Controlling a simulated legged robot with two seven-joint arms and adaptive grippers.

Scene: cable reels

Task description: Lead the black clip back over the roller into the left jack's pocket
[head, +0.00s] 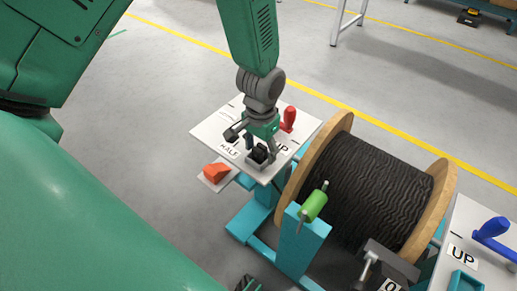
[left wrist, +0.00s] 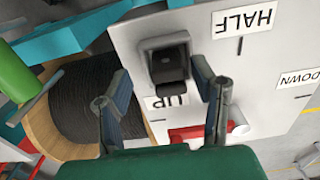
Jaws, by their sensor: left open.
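The black clip (head: 259,153) sits in the grey pocket on the left jack's white top plate (head: 215,128). In the left wrist view the clip (left wrist: 170,64) lies inside the square grey pocket (left wrist: 147,45), with its near end over the rim. My left gripper (head: 254,147) points down over the pocket. Its two fingers (left wrist: 160,72) are spread on either side of the clip, apart from it. The green roller (head: 313,206) stands on a teal post in front of the reel; it also shows in the left wrist view (left wrist: 12,75). My right gripper is not seen.
A wooden reel of black cable (head: 375,185) stands right of the left jack. A red lever (head: 289,119) rises from the jack's plate. An orange wedge (head: 216,172) lies at its left edge. A blue lever (head: 491,229) stands at the far right. Floor to the left is clear.

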